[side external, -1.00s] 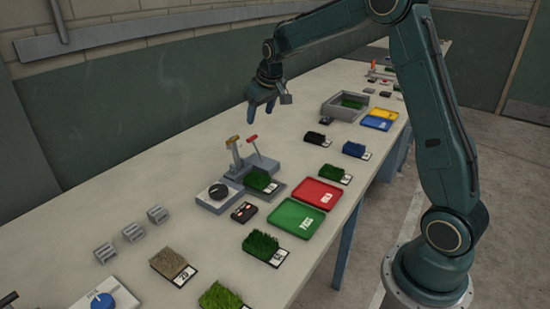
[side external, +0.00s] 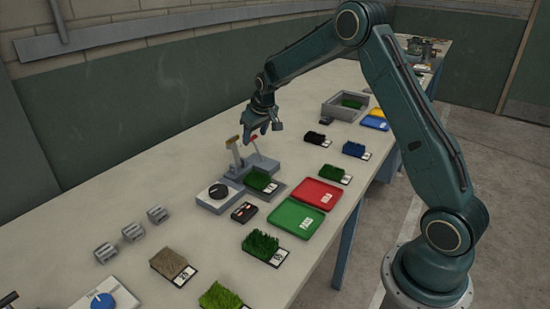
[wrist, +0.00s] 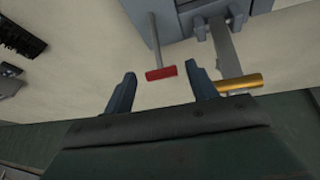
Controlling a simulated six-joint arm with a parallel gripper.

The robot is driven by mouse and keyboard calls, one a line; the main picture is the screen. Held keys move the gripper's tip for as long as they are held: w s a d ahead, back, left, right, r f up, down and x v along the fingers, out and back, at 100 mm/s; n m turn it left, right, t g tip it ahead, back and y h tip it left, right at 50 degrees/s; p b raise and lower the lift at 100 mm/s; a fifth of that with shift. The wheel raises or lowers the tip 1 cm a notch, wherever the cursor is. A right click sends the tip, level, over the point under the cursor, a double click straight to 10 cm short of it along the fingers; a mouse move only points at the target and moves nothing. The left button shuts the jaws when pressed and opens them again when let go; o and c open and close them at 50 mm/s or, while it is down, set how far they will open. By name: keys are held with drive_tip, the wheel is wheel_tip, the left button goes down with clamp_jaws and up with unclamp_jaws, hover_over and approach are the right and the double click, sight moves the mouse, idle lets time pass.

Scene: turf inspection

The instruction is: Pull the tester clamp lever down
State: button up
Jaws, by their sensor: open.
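The tester (side external: 262,165) is a grey device with two upright levers. One lever has a red crossbar handle (side external: 254,140) on a thin rod; the other has a gold handle (side external: 233,142) on a flat arm. No label shows which is the clamp lever. My gripper (side external: 257,132) is open and empty, close above and behind the levers. In the wrist view, the red handle (wrist: 161,73) lies just ahead of the gap between my fingertips (wrist: 160,86). The gold handle (wrist: 240,84) is outside the gap, beside the right finger. Contact cannot be told.
A turf sample (side external: 260,180) sits at the tester's front, beside a dial unit (side external: 218,193). Red (side external: 316,193) and green (side external: 296,218) trays lie to the right. More turf samples are spread along the bench (side external: 160,175). A grey bin (side external: 345,106) stands farther back.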

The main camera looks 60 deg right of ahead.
sight(253, 139)
drive_tip(key=shift+x, duration=2.1)
drive_tip(key=c, duration=1.1)
